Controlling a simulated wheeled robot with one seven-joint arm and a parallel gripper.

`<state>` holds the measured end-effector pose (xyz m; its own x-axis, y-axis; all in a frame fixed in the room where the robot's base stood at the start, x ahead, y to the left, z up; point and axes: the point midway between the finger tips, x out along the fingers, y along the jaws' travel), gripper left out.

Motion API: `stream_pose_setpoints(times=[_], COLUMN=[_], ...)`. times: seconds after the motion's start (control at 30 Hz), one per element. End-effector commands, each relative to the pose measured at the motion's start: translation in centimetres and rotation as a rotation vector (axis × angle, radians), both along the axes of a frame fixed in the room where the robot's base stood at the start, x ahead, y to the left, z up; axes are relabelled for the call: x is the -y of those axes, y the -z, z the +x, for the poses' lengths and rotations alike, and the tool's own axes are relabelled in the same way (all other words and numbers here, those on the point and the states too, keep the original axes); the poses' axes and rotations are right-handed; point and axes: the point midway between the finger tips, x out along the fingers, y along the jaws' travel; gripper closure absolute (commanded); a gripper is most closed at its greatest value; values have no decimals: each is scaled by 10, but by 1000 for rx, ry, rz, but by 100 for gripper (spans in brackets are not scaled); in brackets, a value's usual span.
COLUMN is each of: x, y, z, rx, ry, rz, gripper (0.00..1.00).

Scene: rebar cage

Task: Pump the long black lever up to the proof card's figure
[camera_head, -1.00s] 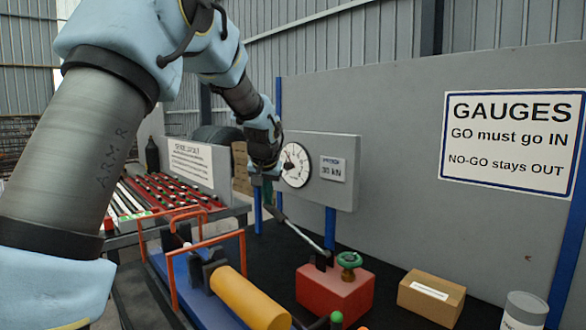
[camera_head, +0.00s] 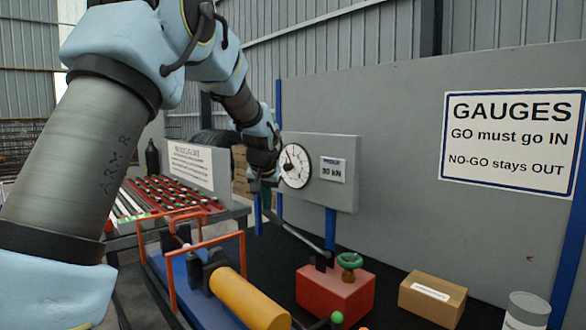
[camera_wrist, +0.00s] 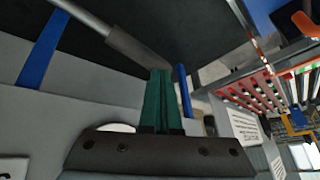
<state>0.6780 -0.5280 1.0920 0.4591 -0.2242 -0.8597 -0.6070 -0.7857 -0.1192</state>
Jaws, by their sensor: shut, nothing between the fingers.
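The long black lever (camera_head: 298,233) rises to the left from the red pump block (camera_head: 335,291). Its dark grip ends under my gripper (camera_head: 266,205). In the wrist view the lever's grey grip (camera_wrist: 142,49) reaches the tips of my shut green fingers (camera_wrist: 157,75). Nothing is between the fingers; whether they touch the grip, I cannot tell. The round white gauge (camera_head: 295,166) is on a grey panel behind, its needle toward the upper left, the reading too small to tell. The proof card (camera_head: 333,170) beside it appears to read 30 kN.
A green handwheel (camera_head: 349,260) tops the pump block. A yellow cylinder (camera_head: 249,299) and orange frames (camera_head: 243,262) stand in front of the lever. A cardboard box (camera_head: 432,298) and grey can (camera_head: 526,311) are to the right. A rack of red bars (camera_head: 170,193) is to the left.

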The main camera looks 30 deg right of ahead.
Motion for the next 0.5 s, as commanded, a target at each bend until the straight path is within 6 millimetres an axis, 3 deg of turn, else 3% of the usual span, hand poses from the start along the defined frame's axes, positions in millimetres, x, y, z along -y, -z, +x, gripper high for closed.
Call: stream_pose_setpoints(times=[0.33,0.5], x=[-1,0], y=[15,7], z=[2,1], rx=[-1,0], ry=[0,1], rz=[1,0], gripper=[100,100])
